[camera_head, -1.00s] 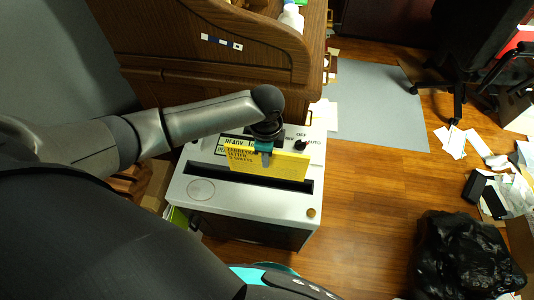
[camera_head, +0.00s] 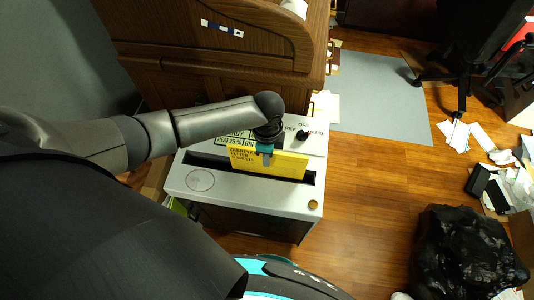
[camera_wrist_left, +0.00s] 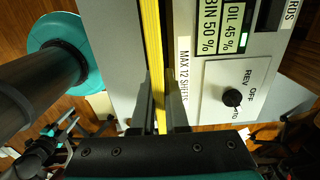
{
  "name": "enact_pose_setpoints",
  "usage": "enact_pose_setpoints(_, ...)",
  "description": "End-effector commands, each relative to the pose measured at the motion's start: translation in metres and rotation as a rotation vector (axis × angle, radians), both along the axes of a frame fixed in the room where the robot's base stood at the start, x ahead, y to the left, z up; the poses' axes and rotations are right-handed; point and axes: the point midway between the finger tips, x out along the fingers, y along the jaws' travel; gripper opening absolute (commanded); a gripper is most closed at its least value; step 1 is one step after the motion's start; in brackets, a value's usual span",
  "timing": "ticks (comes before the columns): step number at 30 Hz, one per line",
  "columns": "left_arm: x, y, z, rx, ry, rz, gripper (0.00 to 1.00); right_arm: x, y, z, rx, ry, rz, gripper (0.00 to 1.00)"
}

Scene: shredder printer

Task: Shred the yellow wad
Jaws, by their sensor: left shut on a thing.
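The yellow wad (camera_head: 290,164) is a flat sheet-like stack with dark print, standing upright on edge. My left gripper (camera_head: 266,157) is shut on its upper edge. In the left wrist view the fingers (camera_wrist_left: 161,112) press on both faces of the wad (camera_wrist_left: 151,45). The shredder (camera_head: 245,199) is a light grey box with a long dark slot (camera_head: 204,160) in its top. The wad lines up along the slot, its lower edge at or just over the opening; I cannot tell how deep it sits. My right gripper is out of view.
The shredder's black knob (camera_head: 303,134) is behind the wad, on the right, and also shows in the left wrist view (camera_wrist_left: 232,98). A wooden desk (camera_head: 215,60) stands behind. A black bag (camera_head: 465,252), loose papers and a chair are at right, with bare floor between.

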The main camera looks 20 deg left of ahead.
Motion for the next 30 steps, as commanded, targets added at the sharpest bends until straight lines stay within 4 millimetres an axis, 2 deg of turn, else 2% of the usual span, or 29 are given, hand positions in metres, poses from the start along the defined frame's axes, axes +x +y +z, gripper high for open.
enact_pose_setpoints(10, 0.0000, -0.0003, -0.0016, -0.001, 0.000, -0.001, 0.00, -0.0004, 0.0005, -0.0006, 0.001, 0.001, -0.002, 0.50)
enact_pose_setpoints(11, 0.0000, -0.0003, -0.0016, -0.001, 0.000, 0.000, 0.15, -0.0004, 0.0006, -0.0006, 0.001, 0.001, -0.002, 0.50)
enact_pose_setpoints(19, 0.0000, -0.0002, -0.0015, 0.000, 0.000, 0.000, 0.45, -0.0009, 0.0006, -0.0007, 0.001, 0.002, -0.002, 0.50)
enact_pose_setpoints(26, -0.0001, -0.0001, -0.0015, 0.000, 0.000, 0.000, 0.47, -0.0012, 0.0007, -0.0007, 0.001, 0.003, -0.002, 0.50)
enact_pose_setpoints(30, 0.0004, 0.0001, 0.0058, -0.001, -0.001, 0.000, 0.47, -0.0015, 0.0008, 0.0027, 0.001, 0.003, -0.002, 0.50)
